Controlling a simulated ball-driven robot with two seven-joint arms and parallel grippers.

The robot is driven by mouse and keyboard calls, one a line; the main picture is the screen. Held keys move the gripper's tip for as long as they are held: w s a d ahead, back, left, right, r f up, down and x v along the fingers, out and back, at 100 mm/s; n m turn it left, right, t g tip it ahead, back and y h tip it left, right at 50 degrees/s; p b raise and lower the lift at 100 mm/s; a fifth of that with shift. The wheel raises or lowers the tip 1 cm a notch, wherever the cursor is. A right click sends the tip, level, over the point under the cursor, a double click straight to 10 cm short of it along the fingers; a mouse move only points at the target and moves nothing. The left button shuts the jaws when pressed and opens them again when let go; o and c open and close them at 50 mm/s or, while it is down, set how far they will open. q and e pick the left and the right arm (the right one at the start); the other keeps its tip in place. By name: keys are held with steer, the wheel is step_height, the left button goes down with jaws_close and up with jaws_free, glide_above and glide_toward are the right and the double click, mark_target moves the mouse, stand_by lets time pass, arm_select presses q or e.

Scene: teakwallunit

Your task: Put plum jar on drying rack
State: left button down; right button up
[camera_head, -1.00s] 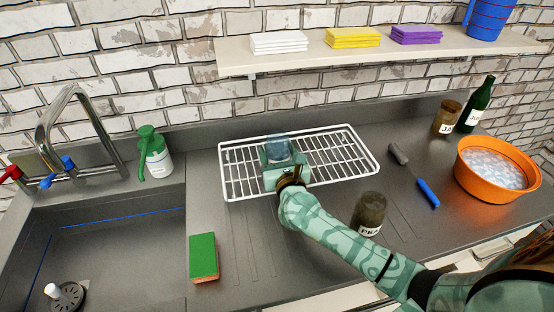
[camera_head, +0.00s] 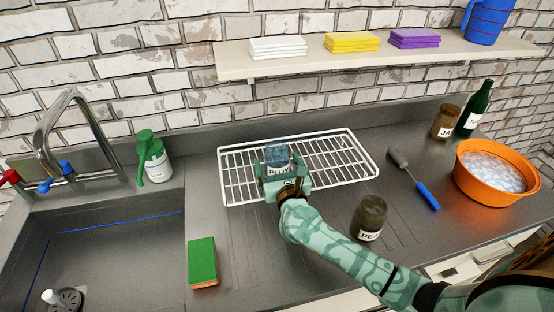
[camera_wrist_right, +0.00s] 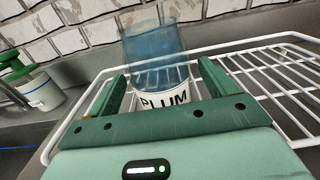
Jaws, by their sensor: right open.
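The plum jar (camera_head: 278,155) is blue and see-through with a white label; the label reads PLUM in the right wrist view (camera_wrist_right: 155,65). It stands on the left part of the white wire drying rack (camera_head: 345,158). My right gripper (camera_head: 279,166) is open, with one finger on each side of the jar; in the right wrist view a gap shows beside the jar on each side. The gripper hides the jar's lower part in the head view. My left gripper is not in view.
A dark jar (camera_head: 369,217) stands in front of the rack, close to my right forearm. A brush (camera_head: 414,180), an orange basin (camera_head: 492,172), a brown jar (camera_head: 446,120) and a green bottle (camera_head: 475,108) are on the right. A sponge (camera_head: 202,262) lies by the sink (camera_head: 100,250).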

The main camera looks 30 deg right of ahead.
steer(key=v, duration=1)
steer(key=shift+s+r+p, duration=0.1)
steer(key=shift+s+p, duration=0.15)
steer(key=shift+p, duration=0.1)
stand_by(1.0)
